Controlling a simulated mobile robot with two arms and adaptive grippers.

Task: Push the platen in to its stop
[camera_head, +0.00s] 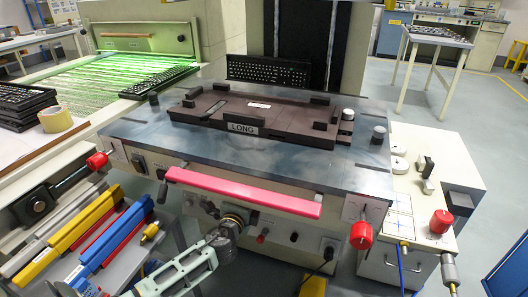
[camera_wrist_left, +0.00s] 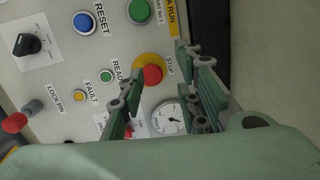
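The platen (camera_head: 280,170) is a flat dark metal table with a glossy top. My left gripper (camera_head: 228,232) is below the handle, in front of the machine's front panel, and not on the bar. In the left wrist view the fingers (camera_wrist_left: 160,66) are open and apart, with the red STOP button (camera_wrist_left: 152,75) behind the gap. No object shows between them. My right gripper is not in view.
Red knobs (camera_head: 361,236) stand at the platen's front corners. A rack of yellow, blue and red bars (camera_head: 110,225) is at lower left. A green-lit bed (camera_head: 110,85) with keyboards is at left. A side cabinet (camera_head: 435,180) stands at right. Open floor lies beyond it.

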